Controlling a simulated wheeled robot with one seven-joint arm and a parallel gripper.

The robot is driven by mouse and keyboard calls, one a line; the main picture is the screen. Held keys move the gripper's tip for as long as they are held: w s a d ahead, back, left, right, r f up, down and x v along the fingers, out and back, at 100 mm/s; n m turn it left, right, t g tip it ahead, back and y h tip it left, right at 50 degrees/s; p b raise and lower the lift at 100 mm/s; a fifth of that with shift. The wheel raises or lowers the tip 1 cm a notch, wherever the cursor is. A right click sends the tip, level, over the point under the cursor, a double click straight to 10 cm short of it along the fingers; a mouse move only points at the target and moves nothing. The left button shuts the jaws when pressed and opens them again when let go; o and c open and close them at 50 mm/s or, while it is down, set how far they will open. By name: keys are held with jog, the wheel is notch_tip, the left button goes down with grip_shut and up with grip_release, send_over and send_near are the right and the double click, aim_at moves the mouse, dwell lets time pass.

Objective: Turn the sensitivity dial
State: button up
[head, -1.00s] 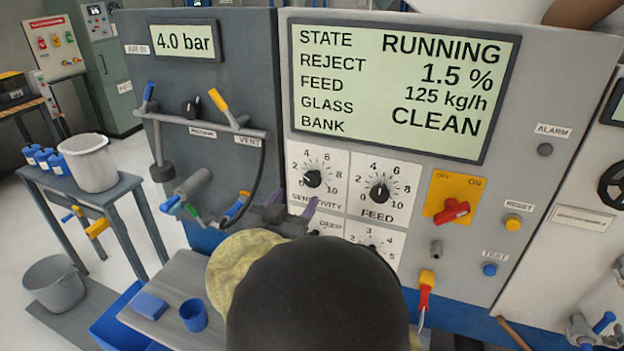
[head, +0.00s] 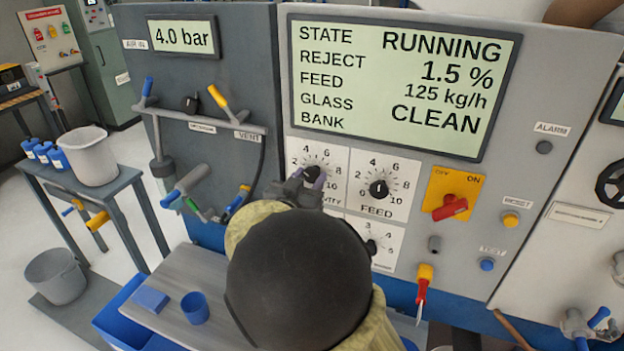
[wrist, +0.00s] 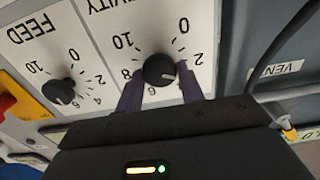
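The sensitivity dial (head: 312,174) is a black knob with a white pointer on a white scale plate, at the upper left of the dial group under the screen. It shows upside down in the wrist view (wrist: 159,70), with the pointer side towards the lower numbers. My gripper (wrist: 160,90) has its two purple fingers apart, one on each side of the dial. Whether the fingers touch the knob I cannot tell. In the head view my gripper (head: 305,183) is at the dial's lower edge, and my arm hides the lower part of its plate.
The feed dial (head: 378,189) is close on the right. A red switch on a yellow plate (head: 452,194) is farther right. A pipe frame with yellow and blue handles (head: 213,128) stands out on the left. The large screen (head: 400,85) is above.

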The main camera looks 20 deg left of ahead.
jog(key=shift+f+m+b, duration=0.15)
jog(key=shift+m+b, duration=0.25)
jog(key=shift+b, duration=0.05)
jog(key=shift+s, duration=0.1)
jog(key=shift+a, duration=0.1)
jog(key=o, duration=0.7)
jog(key=shift+o, duration=1.3)
jog(key=shift+s+r, duration=0.2)
jog(key=shift+s, duration=0.1)
jog(key=shift+w, duration=0.1)
jog(key=shift+w, duration=0.1)
jog(key=s+a+b, duration=0.1)
jog(key=s+b, duration=0.2)
jog(key=s, duration=1.4)
jog(key=shift+s, duration=0.25)
